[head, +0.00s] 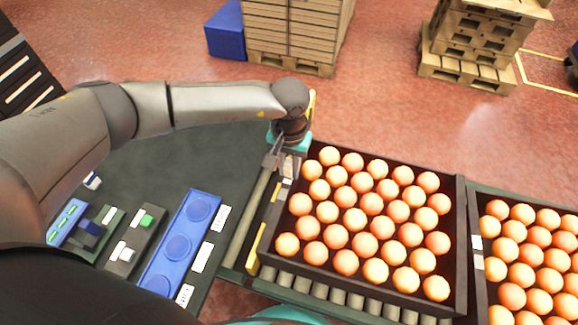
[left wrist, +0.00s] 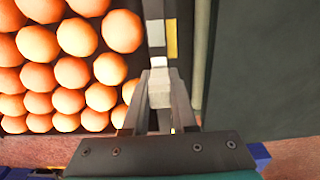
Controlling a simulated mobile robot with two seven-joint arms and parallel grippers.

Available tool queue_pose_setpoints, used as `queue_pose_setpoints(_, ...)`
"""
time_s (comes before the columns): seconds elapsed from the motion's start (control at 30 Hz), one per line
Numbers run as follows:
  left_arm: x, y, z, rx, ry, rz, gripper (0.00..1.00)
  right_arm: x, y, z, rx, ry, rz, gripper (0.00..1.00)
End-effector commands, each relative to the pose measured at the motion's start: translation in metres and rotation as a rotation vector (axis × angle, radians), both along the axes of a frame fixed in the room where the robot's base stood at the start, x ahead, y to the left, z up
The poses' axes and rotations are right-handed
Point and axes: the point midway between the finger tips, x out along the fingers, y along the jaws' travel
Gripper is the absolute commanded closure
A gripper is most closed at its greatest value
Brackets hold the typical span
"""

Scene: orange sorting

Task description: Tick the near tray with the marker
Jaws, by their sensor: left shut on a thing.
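The near tray (head: 461,235) is a dark crate full of oranges, standing on the roller conveyor in the head view. White and yellow patches (left wrist: 171,38) show along its side in the left wrist view. My left gripper (head: 281,158) is at the tray's far left corner, pointing down beside its left wall. It is shut on a pale, blocky thing that I take to be the marker (left wrist: 160,90). The marker's tip is by the tray's side; I cannot tell whether it touches. My right gripper is out of view.
A second crate of oranges (head: 478,255) stands to the right. A dark table (head: 150,165) at left holds a blue panel (head: 160,270) with round recesses and smaller coloured blocks. Pallets (head: 460,70) and a blue box (head: 225,32) stand on the floor behind.

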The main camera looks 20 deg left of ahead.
Motion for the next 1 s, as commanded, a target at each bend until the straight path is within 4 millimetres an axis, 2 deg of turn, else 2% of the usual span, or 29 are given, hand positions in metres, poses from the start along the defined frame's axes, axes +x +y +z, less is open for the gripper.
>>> queue_pose_setpoints(0.53,-0.012,0.001,0.001,0.001,0.003,-0.001,1.0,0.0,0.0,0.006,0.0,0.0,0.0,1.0)
queue_pose_setpoints(1.0,-0.012,0.0,0.005,0.0,0.002,0.0,1.0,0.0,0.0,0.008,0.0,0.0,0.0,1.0)
